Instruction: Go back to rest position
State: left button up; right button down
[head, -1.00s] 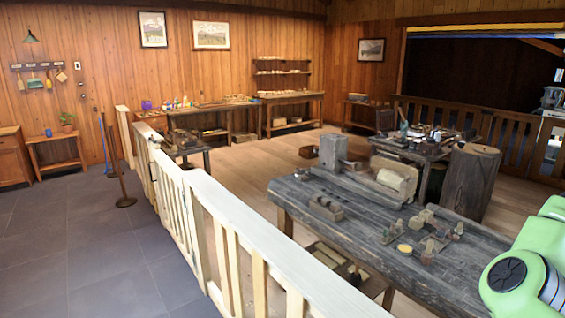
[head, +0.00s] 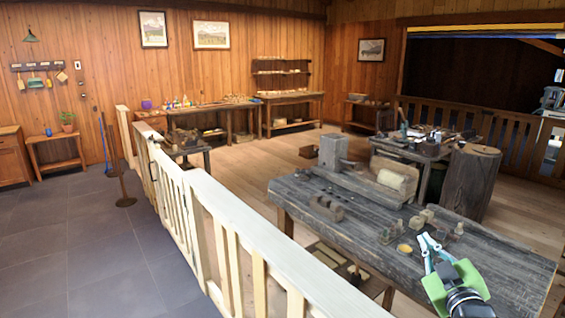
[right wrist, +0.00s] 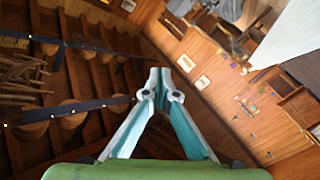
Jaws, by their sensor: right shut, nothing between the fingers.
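My right gripper (head: 432,245) comes in from the lower right in the head view, over the near right part of the grey wooden workbench (head: 500,262). Its two pale fingers meet at the tips, with nothing between them. In the right wrist view the fingers (right wrist: 160,76) also converge in front of the green body, and the camera sees the roof and walls at a tilt. My left gripper is not in view.
Small wooden pieces (head: 391,234) and a round yellow piece (head: 404,249) lie left of the gripper. A pale railing (head: 235,215) runs along the left; a stump (head: 468,188) stands behind.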

jog(key=s+a+f+m+g+y, duration=0.1)
jog(key=s+a+f+g, duration=0.3)
jog(key=s+f, duration=0.45)
jog(key=s+a+f+g+y, duration=0.1)
jog(key=s+a+f+g, duration=0.4)
jog(key=f, duration=0.7)
jog(key=s+a+f+m+g, duration=0.1)
jog(key=s+a+f+g, duration=0.3)
jog(key=s, duration=0.8)
jog(key=s+f+m+g, duration=0.15)
jog(key=s+f, duration=0.45)
jog(key=s, duration=0.6)
notch_tip(320, 180, down, 29)
jog(key=s+g+b, duration=0.1)
jog(key=s+b, duration=0.1)
jog(key=b, duration=0.1)
jog(key=s+d+f+g+b, duration=0.1)
jog(key=s+d+f+b, duration=0.1)
jog(key=s+f, duration=1.5)
jog(key=shift+d+f, duration=0.45)
jog(key=shift+f, duration=0.15)
jog(key=shift+s, duration=0.1)
